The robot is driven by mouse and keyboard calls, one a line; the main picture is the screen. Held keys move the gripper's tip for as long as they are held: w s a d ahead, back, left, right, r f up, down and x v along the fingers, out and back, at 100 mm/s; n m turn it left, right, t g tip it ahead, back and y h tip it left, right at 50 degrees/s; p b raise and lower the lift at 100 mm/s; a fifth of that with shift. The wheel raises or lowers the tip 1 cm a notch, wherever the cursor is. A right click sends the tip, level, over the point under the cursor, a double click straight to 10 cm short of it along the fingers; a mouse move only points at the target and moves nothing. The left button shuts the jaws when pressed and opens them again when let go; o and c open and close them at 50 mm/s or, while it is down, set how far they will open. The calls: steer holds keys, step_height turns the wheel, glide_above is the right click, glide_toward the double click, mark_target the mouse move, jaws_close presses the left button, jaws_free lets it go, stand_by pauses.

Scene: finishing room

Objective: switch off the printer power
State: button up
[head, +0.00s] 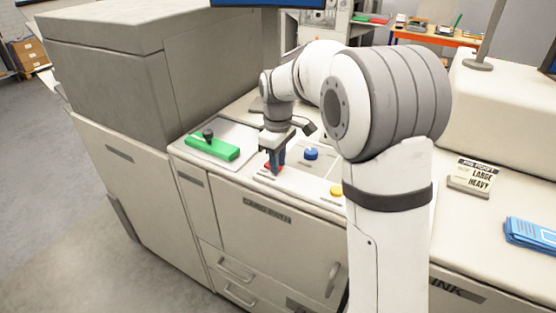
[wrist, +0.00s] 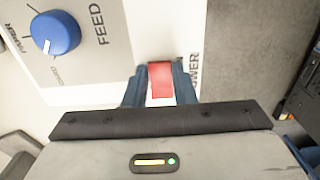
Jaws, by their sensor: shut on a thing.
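The red power switch (wrist: 160,80) sits on the pale control panel (wrist: 105,75) of the printer, beside a partly covered label ending in "WER". My gripper (wrist: 160,88) has its two blue fingers on either side of the switch, shut on it. In the head view my gripper (head: 275,163) reaches down to the panel, and only a little of the red switch (head: 267,166) shows around the fingers. Whether the switch stands at on or off cannot be told.
A blue knob (head: 311,154) marked "FEED" in the wrist view (wrist: 55,33) is near my gripper. A yellow button (head: 337,190) is to the right, a green bar with a dark knob (head: 212,147) to the left. A job ticket (head: 475,175) and blue packs (head: 533,235) lie farther right.

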steer(key=shift+c, duration=0.7)
steer(key=shift+a+r+g+h+p, duration=0.2)
steer(key=shift+r+g+h+p, duration=0.15)
steer(key=shift+p, duration=0.75)
steer(key=shift+w+a+g+h+p, duration=0.1)
steer(key=shift+w+g+h+p, duration=0.15)
steer(key=shift+h+p, duration=0.55)
steer(key=shift+f+p, duration=0.15)
steer(key=shift+p, duration=0.35)
steer(key=o, duration=1)
